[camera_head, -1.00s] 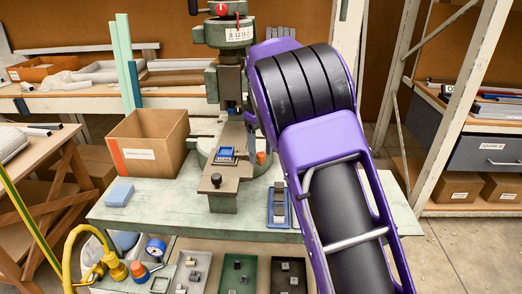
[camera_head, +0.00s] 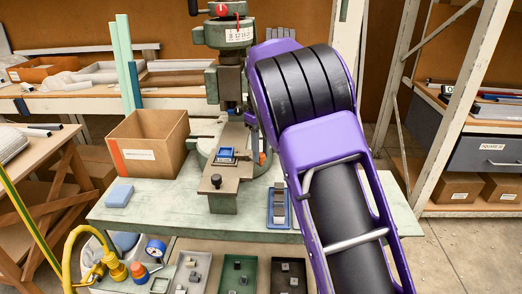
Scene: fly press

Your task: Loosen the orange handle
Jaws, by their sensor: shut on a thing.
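The orange handle (camera_head: 262,158) is a small upright piece at the right side of the fly press bed (camera_head: 224,178). Only a narrow part of it shows beside my purple arm. My gripper (camera_head: 259,146) is mostly hidden behind the arm, and a dark part of it reaches down to the handle. It is shut on the handle, though the fingertips are hard to make out. The green fly press (camera_head: 229,32) rises behind, with a red knob and a white number label. A blue piece (camera_head: 226,153) sits on the bed, left of the handle.
The press stands on a pale green table (camera_head: 150,222). A cardboard box (camera_head: 147,145) and a blue block (camera_head: 118,195) are on its left. A blue holder (camera_head: 278,207) stands at the front edge. Trays with small parts (camera_head: 238,275) lie below.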

